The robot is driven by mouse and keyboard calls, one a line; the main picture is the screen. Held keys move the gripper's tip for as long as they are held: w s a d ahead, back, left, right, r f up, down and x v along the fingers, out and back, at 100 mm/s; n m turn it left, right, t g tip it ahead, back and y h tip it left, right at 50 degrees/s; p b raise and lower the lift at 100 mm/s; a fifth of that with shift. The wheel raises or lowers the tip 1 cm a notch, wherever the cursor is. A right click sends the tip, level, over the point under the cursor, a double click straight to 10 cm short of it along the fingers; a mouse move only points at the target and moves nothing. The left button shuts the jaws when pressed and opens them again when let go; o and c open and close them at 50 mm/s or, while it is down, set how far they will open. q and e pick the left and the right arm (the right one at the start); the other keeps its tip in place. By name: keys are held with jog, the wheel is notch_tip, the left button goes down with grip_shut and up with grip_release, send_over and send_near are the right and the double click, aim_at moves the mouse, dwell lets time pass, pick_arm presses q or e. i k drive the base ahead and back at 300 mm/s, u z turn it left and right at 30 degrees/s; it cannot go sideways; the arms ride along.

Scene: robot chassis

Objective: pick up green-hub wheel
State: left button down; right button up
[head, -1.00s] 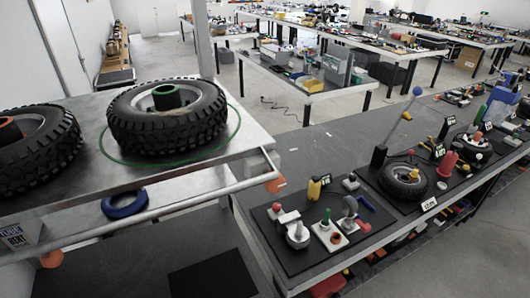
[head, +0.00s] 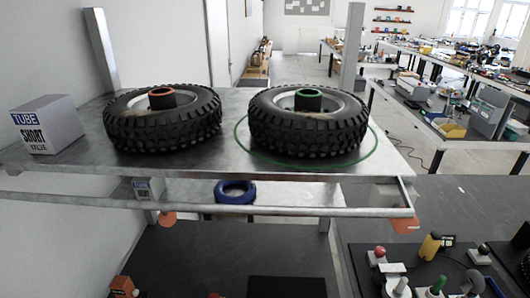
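The green-hub wheel (head: 308,122) is a black knobbly tyre with a green-rimmed hub. It lies flat on the right part of the upper metal shelf (head: 210,158), inside a thin green ring marked on the surface. A similar wheel with an orange-rimmed hub (head: 163,122) lies flat to its left, with a narrow gap between them. Neither of my grippers shows in the head view.
A grey box (head: 47,126) labelled TUBE sits at the shelf's left end. A metal rail (head: 270,211) runs along the shelf's front. A blue ring (head: 235,192) lies below. A dark workbench (head: 470,215) with tools stands at right.

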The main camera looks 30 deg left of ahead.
aim_at(312, 121)
jog(key=u, duration=0.85)
jog(key=k, duration=0.6)
jog(key=u, duration=0.4)
